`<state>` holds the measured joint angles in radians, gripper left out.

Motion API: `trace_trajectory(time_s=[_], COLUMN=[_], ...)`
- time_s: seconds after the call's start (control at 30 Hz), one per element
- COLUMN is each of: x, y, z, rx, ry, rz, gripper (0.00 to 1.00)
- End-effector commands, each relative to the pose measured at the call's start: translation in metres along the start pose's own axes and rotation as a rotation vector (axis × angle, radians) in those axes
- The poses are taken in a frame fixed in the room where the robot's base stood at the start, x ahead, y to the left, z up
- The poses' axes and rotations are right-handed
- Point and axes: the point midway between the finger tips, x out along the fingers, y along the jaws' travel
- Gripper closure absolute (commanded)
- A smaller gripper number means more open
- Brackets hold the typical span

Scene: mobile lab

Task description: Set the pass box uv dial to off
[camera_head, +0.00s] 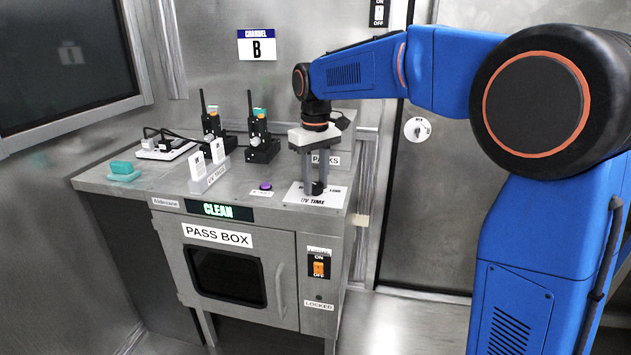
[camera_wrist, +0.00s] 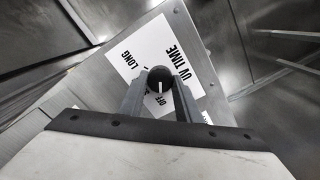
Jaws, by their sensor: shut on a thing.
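The UV dial is a dark round knob (camera_head: 318,188) on a white plate (camera_head: 331,201) marked "UV TIME", on top of the pass box (camera_head: 217,267) at its right end. In the wrist view the dial (camera_wrist: 159,76) sits between the two grey fingers of my gripper (camera_wrist: 160,85), which is shut on it from above. A short white mark shows on the knob, on the side towards the word "OFF". "LONG" is readable to the upper left; other plate words are partly hidden by the fingers. My gripper (camera_head: 317,182) points straight down in the head view.
A purple button (camera_head: 265,186) lies left of the dial. Two black radios (camera_head: 262,140), a card holder (camera_head: 209,175) and a teal block (camera_head: 121,168) stand on the top further left. An orange on/off switch (camera_head: 318,268) and a "CLEAN" display (camera_head: 218,210) are on the front.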

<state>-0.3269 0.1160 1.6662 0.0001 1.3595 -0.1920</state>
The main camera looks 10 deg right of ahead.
Motion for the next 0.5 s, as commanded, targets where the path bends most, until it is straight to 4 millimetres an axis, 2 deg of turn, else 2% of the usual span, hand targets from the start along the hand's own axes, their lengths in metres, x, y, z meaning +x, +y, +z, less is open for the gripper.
trace_trajectory(time_s=[0.17,0.2,0.27,0.5], x=[-0.0005,-0.0005,-0.0004,-0.0002], y=[0.0001,0.0001,0.0001,0.0001], z=[-0.0001,-0.0001,0.0,0.0], rx=[0.0,0.0,0.0,0.001], ry=[0.001,0.001,0.001,0.0], rz=[0.0,0.001,0.0,0.0], gripper=[0.92,0.65,0.51,0.51])
